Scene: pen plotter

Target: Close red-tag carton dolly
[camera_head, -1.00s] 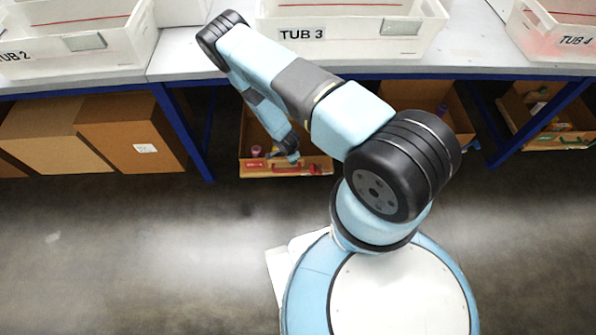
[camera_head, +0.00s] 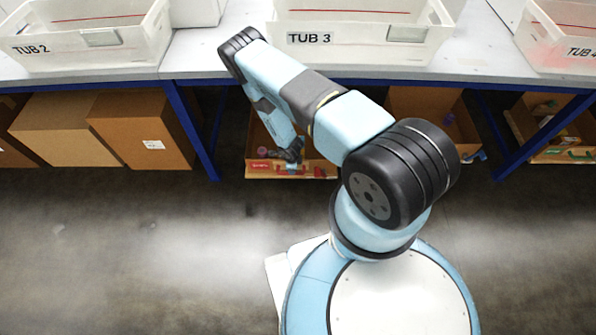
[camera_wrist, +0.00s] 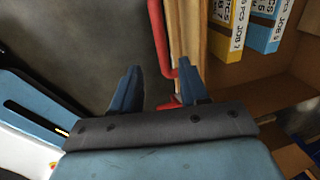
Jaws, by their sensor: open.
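The red-tag carton dolly (camera_head: 322,171) is an open brown carton on the floor under the bench below TUB 3. Its front shows a red tag (camera_head: 260,166) and a red handle (camera_head: 312,173), and part of its inside is visible past the bench edge. My gripper (camera_head: 291,167) is at its front by the handle. In the wrist view my gripper (camera_wrist: 158,66) is open, with the red handle (camera_wrist: 157,30) running between and beyond the fingertips, beside the wooden front panel (camera_wrist: 190,28). Contact cannot be told.
Blue bench legs (camera_head: 192,130) stand left and right of the carton. Closed brown boxes (camera_head: 140,130) sit to the left, and a green-handled carton (camera_head: 565,154) to the right. Blue and yellow labelled items (camera_wrist: 266,22) are inside the carton. The floor in front is clear.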

